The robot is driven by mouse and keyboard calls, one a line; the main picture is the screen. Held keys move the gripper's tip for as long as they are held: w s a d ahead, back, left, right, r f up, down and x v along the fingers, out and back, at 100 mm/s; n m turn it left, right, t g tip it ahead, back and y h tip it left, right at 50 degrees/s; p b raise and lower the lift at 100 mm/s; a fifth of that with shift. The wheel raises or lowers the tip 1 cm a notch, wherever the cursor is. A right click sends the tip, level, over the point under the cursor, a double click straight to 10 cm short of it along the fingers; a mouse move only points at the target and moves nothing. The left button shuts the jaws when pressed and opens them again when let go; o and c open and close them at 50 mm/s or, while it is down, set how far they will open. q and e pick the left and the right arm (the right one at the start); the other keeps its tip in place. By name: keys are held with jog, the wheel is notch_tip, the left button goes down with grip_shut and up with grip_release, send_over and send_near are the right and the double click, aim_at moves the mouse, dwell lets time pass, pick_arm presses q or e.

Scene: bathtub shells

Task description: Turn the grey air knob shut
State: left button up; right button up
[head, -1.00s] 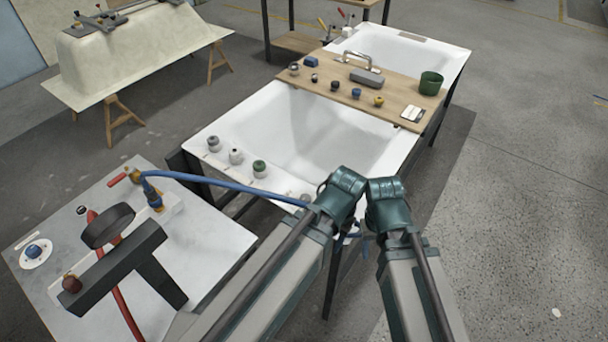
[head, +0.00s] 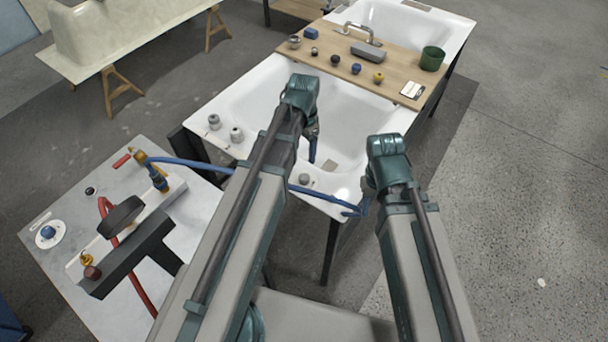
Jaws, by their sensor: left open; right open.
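A small grey knob (head: 304,179) sits on the near rim of the front white bathtub (head: 262,88), beside the blue hose. Two pale grey knobs, one at the rim's left corner (head: 214,121) and one beside it (head: 236,134), stand further left; no label shows which is the air knob. My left gripper (head: 313,148) is open and hangs over the tub basin, above and right of the grey knob, partly hidden by its wrist. My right gripper (head: 364,199) is open beside the tub's near right corner, mostly hidden by its wrist.
A blue hose (head: 200,164) runs from a brass fitting on the left workbench (head: 70,205) behind my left arm toward the tub's right corner. A wooden board (head: 400,82) with knobs, a tap and a green pot (head: 432,58) spans the tubs.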

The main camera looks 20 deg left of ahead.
aim_at(304, 177)
pick_arm(q)
notch_tip(304, 177, down, 13)
jog(key=b, duration=1.2)
jog(key=shift+f+b, duration=0.1)
jog(key=shift+b, duration=0.2)
grip_shut()
